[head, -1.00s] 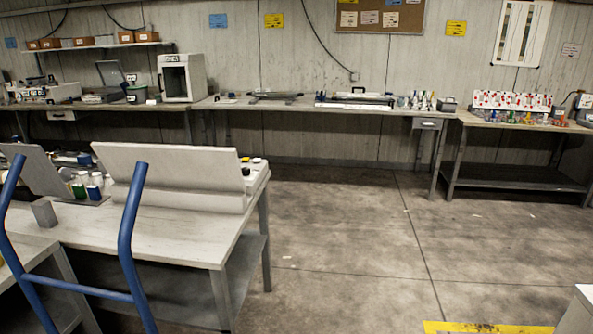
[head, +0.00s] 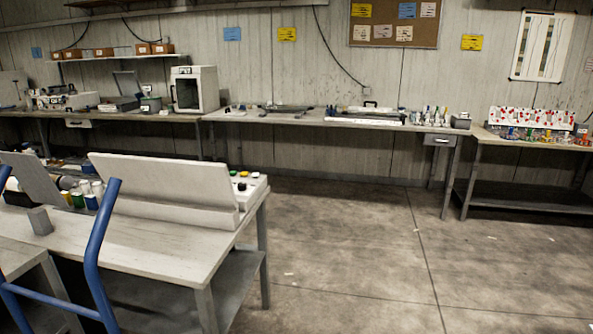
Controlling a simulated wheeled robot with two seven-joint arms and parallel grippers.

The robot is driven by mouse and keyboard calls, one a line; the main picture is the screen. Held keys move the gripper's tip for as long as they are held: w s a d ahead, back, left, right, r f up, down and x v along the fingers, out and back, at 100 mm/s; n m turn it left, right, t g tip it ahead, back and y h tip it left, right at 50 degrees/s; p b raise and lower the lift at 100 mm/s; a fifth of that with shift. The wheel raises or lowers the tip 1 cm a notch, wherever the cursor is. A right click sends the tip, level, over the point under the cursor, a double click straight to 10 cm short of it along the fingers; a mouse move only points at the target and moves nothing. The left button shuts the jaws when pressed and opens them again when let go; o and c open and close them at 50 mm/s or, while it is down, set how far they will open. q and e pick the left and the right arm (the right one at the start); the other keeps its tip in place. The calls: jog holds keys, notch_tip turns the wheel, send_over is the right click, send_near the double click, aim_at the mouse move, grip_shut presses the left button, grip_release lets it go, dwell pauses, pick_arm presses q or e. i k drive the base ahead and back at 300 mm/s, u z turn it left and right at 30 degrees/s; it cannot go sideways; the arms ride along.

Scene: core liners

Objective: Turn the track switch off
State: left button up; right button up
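I cannot make out a track switch for certain in the head view. A white panel with small coloured knobs or buttons (head: 255,184) sits at the right end of the near table, partly behind a tilted white board (head: 165,184). A long low device with a black handle (head: 366,113) lies on the back bench; its details are too small to tell. Neither of my grippers is in view.
The near table (head: 140,252) stands at left, with a blue tubular frame (head: 92,262) in front of it. Back benches (head: 235,116) line the wall, and a red-and-white rack (head: 531,120) stands at right. The concrete floor (head: 370,235) between is clear.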

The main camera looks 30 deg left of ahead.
aim_at(242, 187)
jog(key=z, duration=0.05)
jog(key=i, duration=2.15)
jog(key=u, duration=0.65)
